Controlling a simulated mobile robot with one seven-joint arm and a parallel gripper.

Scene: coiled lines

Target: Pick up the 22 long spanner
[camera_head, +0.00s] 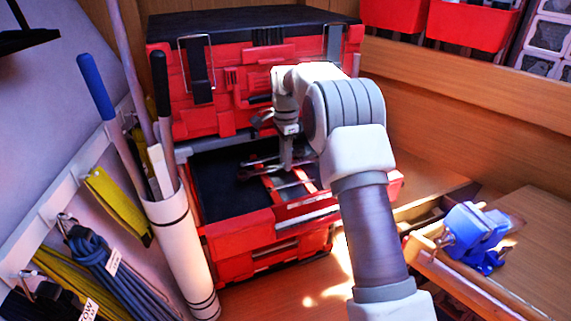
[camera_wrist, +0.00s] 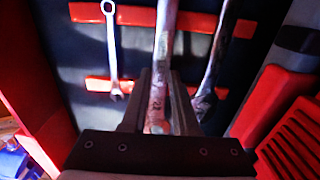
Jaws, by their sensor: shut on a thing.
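A long metal spanner (camera_wrist: 164,38) lies between the fingers of my gripper (camera_wrist: 160,105) in the wrist view, and they are shut on it. Its size marking cannot be read. A shorter spanner (camera_wrist: 112,45) is to its left, and a darker long one (camera_wrist: 215,62) is close on its right. In the head view my gripper (camera_head: 286,163) reaches down into the open drawer (camera_head: 240,236) of the red tool chest. My gripper and arm partly cover the spanners there.
Red holder strips (camera_wrist: 82,13) cross the dark drawer floor. The upper red case (camera_head: 245,75) stands just behind my gripper. A white tube (camera_head: 182,245) stands left of the drawer, coiled blue line (camera_head: 105,265) hangs beyond it, and a blue vise (camera_head: 475,235) is at right.

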